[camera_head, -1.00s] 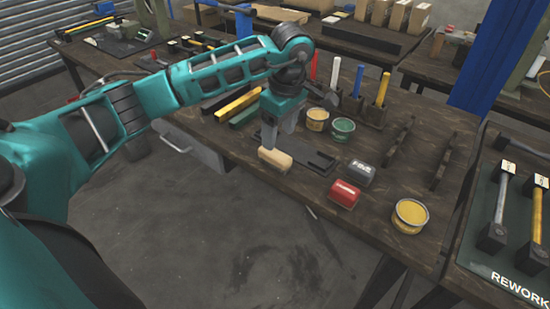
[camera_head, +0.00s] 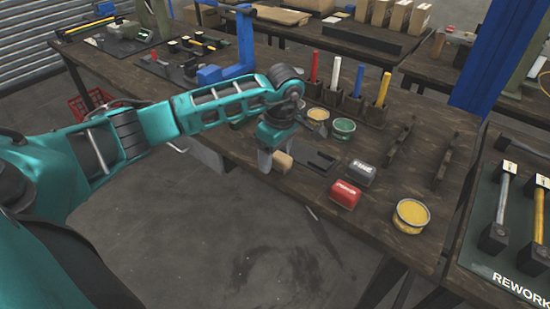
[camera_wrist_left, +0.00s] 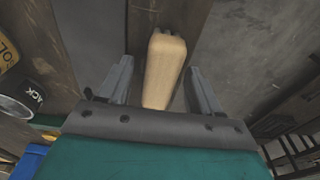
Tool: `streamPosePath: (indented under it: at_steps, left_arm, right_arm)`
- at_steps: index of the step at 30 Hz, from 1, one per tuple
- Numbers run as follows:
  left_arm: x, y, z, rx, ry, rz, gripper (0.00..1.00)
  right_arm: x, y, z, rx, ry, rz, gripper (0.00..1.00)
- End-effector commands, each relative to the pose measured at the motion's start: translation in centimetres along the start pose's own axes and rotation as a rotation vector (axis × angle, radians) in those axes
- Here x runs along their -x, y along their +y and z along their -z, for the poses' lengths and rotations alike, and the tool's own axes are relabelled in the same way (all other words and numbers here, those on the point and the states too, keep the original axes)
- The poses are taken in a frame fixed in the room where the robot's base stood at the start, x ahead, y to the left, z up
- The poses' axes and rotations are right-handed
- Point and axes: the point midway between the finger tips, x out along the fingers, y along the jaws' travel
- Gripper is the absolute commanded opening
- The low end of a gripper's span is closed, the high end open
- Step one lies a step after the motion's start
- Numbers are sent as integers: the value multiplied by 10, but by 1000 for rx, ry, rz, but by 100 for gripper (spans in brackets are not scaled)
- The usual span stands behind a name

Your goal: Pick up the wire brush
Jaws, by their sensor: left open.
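The wire brush shows as a pale wooden block (camera_head: 283,162) near the front edge of the workbench. Its left part is hidden behind a finger of my left gripper (camera_head: 273,157) in the head view. In the left wrist view the wooden block (camera_wrist_left: 164,68) lies lengthwise between the two open fingers of the left gripper (camera_wrist_left: 162,85), with a gap on each side. My right gripper is not in view.
Upright coloured markers stand in holders behind. A dark flat tray (camera_head: 318,160) lies beside the brush.

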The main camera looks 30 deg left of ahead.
Motion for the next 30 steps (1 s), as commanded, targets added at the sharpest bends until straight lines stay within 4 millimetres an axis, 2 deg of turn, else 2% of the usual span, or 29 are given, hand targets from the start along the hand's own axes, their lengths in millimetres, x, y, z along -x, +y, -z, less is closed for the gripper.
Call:
streamPosePath:
  at_steps: [8, 25, 30]
  left_arm:
    - [-2, 0, 0, 0, -1, -1, 62]
    - [-2, 0, 0, 0, 0, 1, 8]
    - [-2, 0, 0, 0, 0, 0, 7]
  right_arm:
    - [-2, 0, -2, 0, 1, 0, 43]
    - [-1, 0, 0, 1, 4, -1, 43]
    - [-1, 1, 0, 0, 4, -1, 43]
